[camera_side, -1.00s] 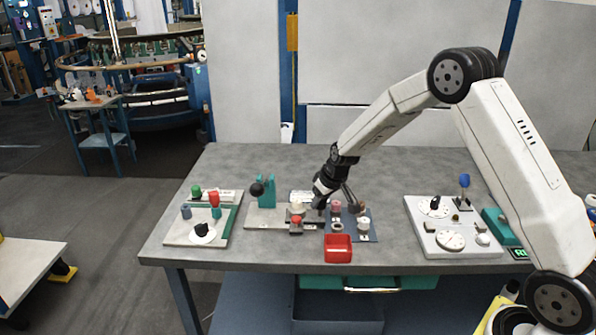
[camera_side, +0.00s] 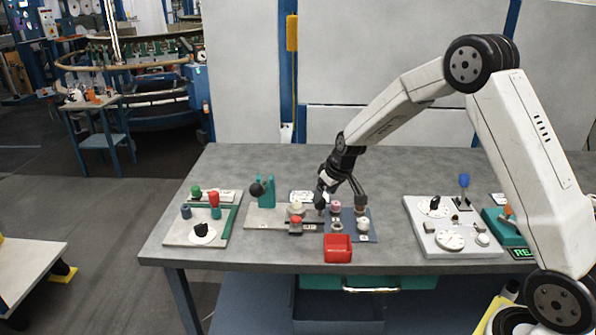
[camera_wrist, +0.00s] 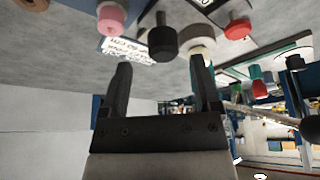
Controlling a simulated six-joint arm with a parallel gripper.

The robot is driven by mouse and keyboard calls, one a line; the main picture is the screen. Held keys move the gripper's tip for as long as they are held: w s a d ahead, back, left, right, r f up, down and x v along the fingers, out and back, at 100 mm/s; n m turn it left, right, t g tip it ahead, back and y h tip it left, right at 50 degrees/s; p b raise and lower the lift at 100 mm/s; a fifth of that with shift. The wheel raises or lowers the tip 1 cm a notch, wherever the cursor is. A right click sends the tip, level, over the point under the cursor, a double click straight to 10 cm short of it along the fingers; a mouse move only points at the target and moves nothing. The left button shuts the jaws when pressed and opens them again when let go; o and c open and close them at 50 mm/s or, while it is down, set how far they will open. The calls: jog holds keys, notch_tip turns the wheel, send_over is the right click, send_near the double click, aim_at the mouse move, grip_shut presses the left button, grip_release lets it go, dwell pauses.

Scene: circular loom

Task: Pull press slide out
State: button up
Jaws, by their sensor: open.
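The press has a teal upright (camera_side: 267,190) with a black ball on its lever, on a light base (camera_side: 262,216). A dark slide strip (camera_side: 322,218) runs right from the base toward the blue plate. A black knob (camera_wrist: 163,40) shows in the wrist view just beyond my fingertips, between their lines; I cannot tell for sure that it belongs to the slide. My gripper (camera_side: 341,201) points down over the strip's right end, open, nothing between its fingers. It also shows open in the wrist view (camera_wrist: 160,68). The exact gap to the knob is unclear.
A cream round part (camera_side: 296,207) and a red knob (camera_side: 295,221) stand left of my gripper. Several pegs stand on the blue plate (camera_side: 350,234). A red bin (camera_side: 338,248) sits in front. A grey dial panel (camera_side: 427,250) is right, with clear table between.

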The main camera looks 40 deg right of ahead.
jog(key=shift+v, duration=2.3)
